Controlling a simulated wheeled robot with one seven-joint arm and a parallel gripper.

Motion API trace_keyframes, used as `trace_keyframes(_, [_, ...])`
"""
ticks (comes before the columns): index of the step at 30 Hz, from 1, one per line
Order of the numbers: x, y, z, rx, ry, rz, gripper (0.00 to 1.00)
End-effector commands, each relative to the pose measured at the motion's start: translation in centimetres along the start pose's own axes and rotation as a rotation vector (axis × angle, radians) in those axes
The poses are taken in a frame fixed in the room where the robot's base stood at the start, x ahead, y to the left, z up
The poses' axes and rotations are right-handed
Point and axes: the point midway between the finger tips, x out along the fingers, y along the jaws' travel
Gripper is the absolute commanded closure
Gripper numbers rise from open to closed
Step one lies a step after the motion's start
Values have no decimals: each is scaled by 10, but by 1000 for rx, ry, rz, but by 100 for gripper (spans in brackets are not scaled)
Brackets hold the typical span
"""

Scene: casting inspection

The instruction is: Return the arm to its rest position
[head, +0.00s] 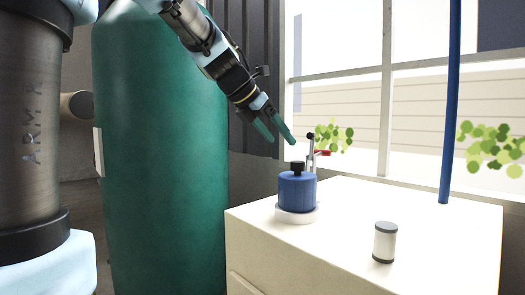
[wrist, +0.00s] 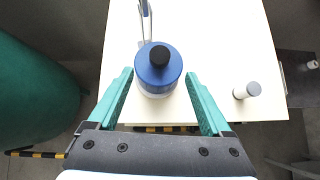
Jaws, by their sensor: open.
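My gripper (head: 276,132) is open and empty, with green fingers. In the head view it hangs in the air above and to the left of a blue cylinder with a black knob (head: 297,187). That cylinder stands upright on a white round base (head: 297,215) on a white cabinet (head: 350,195). In the wrist view the cylinder (wrist: 158,66) shows beyond and between the fingers (wrist: 162,100), with a gap on each side. My arm reaches in from the upper left in the head view.
A small white canister with grey ends (head: 385,243) stands at the cabinet's front right. A metal lever with a red part (head: 313,152) is behind the blue cylinder. A large green tank (head: 160,150) stands left of the cabinet. A blue pole (head: 450,100) rises at the right before the window.

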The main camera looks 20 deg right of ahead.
Motion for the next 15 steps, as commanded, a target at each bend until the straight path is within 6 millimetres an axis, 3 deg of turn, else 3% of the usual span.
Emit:
trace_keyframes(4, [3,4,-10,32,18,9,17])
trace_keyframes(7, [10,14,-39,146,72,29,17])
trace_keyframes(11, [22,34,-106,419,203,43,17])
trace_keyframes(15, [28,46,-187,776,361,-11,17])
